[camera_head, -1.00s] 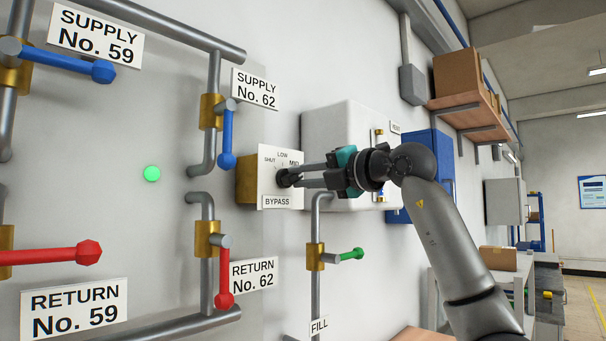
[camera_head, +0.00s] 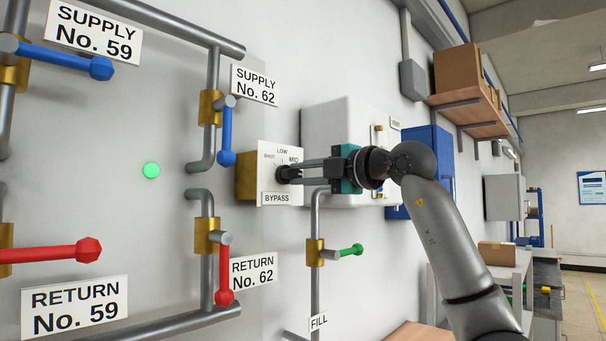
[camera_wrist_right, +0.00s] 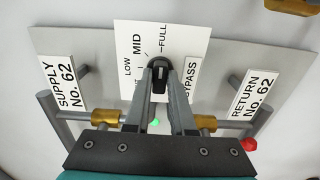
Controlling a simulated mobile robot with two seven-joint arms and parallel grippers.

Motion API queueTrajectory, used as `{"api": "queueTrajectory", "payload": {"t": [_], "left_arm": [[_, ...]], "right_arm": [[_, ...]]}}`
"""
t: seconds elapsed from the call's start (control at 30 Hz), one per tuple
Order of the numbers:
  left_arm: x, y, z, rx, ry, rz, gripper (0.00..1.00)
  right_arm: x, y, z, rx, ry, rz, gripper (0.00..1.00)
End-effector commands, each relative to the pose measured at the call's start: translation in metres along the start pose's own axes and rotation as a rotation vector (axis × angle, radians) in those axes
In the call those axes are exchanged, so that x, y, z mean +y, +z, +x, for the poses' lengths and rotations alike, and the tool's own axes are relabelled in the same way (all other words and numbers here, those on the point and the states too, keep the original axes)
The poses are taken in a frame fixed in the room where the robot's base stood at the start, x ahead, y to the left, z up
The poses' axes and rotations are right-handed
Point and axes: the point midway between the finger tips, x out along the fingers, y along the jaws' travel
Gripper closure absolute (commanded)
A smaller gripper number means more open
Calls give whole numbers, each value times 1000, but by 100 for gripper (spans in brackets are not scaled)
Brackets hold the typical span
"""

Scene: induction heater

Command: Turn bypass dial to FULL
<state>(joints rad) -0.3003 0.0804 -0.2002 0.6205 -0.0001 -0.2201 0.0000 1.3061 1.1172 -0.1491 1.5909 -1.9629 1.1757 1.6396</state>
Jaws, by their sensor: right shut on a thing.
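The bypass dial (camera_head: 283,175) is a small black knob on a white plate (camera_head: 268,190) marked SHUT, LOW, MID and BYPASS in the head view. My right gripper (camera_head: 291,173) reaches it from the right and is shut on the knob. In the right wrist view the dial (camera_wrist_right: 160,75) sits between the two grey fingers (camera_wrist_right: 161,90). That view also shows FULL on the plate (camera_wrist_right: 190,45), while SHUT is mostly hidden by a finger. I cannot tell exactly which mark the knob points at. My left gripper is not in view.
Blue-handled supply valve 62 (camera_head: 227,135) and red-handled return valve 62 (camera_head: 224,270) are left of the dial. A green-handled fill valve (camera_head: 345,251) is below right. A white wall box (camera_head: 345,120) stands behind my right gripper. A green lamp (camera_head: 151,170) glows on the panel.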

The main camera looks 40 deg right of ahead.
Motion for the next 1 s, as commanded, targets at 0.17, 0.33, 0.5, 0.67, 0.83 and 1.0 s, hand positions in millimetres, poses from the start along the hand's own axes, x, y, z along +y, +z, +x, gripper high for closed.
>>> {"api": "queueTrajectory", "payload": {"t": [0.17, 0.33, 0.5, 0.67, 0.83, 1.0], "left_arm": [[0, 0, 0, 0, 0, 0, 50], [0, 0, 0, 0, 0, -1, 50], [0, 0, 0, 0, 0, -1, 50], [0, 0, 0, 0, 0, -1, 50], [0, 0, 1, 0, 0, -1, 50], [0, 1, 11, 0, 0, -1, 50]], "right_arm": [[0, 0, 0, 0, 0, 4, 100], [0, 0, 0, 0, 0, 4, 71], [0, 0, 0, 0, 0, 3, 52], [0, 0, 0, 0, 0, 2, 48], [0, 0, -2, 0, 1, 1, 48], [-2, 1, -22, -3, 3, -1, 48]]}}
